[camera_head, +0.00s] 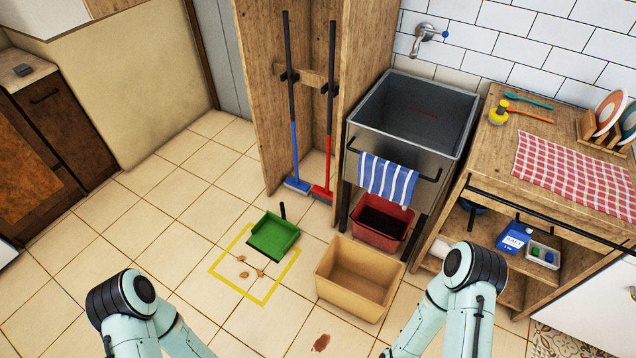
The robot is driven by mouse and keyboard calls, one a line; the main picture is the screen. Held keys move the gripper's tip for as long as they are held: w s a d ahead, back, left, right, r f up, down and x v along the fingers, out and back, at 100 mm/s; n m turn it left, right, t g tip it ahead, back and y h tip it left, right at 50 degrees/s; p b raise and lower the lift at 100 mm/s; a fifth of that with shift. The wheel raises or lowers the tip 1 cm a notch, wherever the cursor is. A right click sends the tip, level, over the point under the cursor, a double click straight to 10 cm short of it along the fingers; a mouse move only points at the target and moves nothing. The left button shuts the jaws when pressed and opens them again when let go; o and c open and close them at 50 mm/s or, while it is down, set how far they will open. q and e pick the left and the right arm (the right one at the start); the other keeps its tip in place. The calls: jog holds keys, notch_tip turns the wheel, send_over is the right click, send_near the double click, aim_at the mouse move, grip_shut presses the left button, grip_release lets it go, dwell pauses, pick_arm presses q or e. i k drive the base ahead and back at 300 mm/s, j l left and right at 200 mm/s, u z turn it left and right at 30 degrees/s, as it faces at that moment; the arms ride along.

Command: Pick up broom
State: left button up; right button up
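Two brooms stand upright in the open wooden closet, held in dark clips on a wooden rail. One broom (293,130) has a blue lower handle and a blue head resting at the closet floor. The other broom (328,135) is to its right, with a red lower handle and a red head. Both upper handles are black. My two arms show at the bottom left and bottom right of the view. Both grippers are out of view below the picture, and neither arm is near the brooms.
A green dustpan (273,236) lies on the tiles by a yellow floor square (223,283) with brown crumbs. A tan bin (352,282) stands right of it. A red bin (381,222) is under the steel sink (398,155). A brown stain (321,343) marks the floor. The left floor is clear.

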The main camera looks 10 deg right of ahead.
aim_at(321, 193)
jog(key=i+j, duration=0.15)
jog(key=j, duration=0.2)
jog(key=i+j, duration=0.15)
jog(key=j, duration=0.2)
jog(key=i+j, duration=0.1)
jog(key=j, duration=0.25)
jog(key=i+j, duration=0.2)
jog(key=i+j+z, duration=0.1)
jog(key=i+j, duration=0.15)
jog(key=j, duration=0.2)
jog(key=i+j, duration=0.2)
jog(key=j, duration=0.15)
